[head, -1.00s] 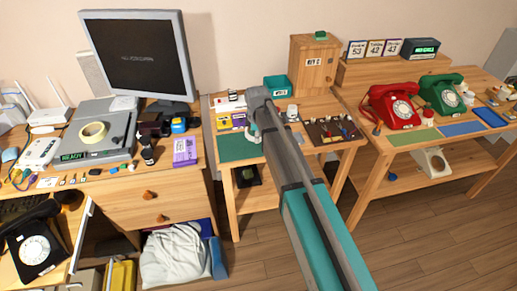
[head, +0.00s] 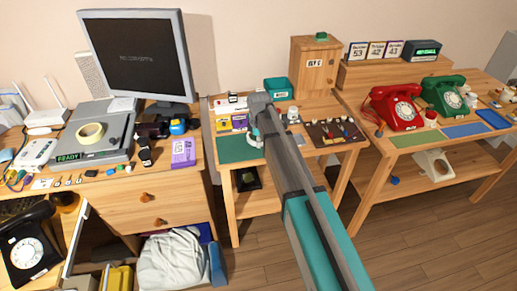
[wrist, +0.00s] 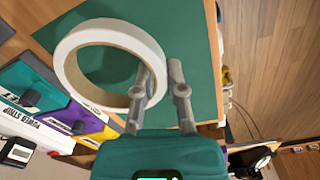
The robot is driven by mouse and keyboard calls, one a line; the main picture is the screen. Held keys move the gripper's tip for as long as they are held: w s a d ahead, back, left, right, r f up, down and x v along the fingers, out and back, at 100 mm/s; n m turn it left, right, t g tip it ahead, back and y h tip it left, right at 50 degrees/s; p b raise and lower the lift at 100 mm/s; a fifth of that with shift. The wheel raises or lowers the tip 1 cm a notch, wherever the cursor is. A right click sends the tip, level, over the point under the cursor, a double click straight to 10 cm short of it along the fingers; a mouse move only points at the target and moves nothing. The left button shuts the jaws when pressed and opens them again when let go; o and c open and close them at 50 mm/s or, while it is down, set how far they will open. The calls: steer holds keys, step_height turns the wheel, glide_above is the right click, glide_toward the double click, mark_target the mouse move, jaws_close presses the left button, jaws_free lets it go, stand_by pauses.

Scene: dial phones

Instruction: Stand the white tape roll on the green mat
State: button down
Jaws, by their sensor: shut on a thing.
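The white tape roll (wrist: 68,70) is a wide ring in the wrist view, with the green mat (wrist: 200,35) showing behind it and through its hole. My gripper (wrist: 160,75) is shut on the roll's wall at its right side, one finger inside the ring and one outside. In the head view the roll (head: 256,139) shows small beside my gripper (head: 258,120), over the right part of the green mat (head: 234,149). The roll looks tilted; I cannot tell whether it touches the mat.
Purple and yellow boxes (wrist: 85,118) and a power strip box (wrist: 30,85) lie beside the mat. A tool tray (head: 335,133) and a teal bin (head: 279,88) share the table. A cream tape roll (head: 90,132) lies on a grey device at left.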

steer(key=shift+f+b, duration=0.55)
steer(key=shift+f, duration=0.35)
steer(key=shift+f, duration=0.15)
steer(key=c, duration=0.7)
jaws_free()
step_height(320, 180, up, 12)
steer(key=p, duration=1.2)
steer(key=shift+r, duration=0.2)
steer(key=shift+s, duration=0.1)
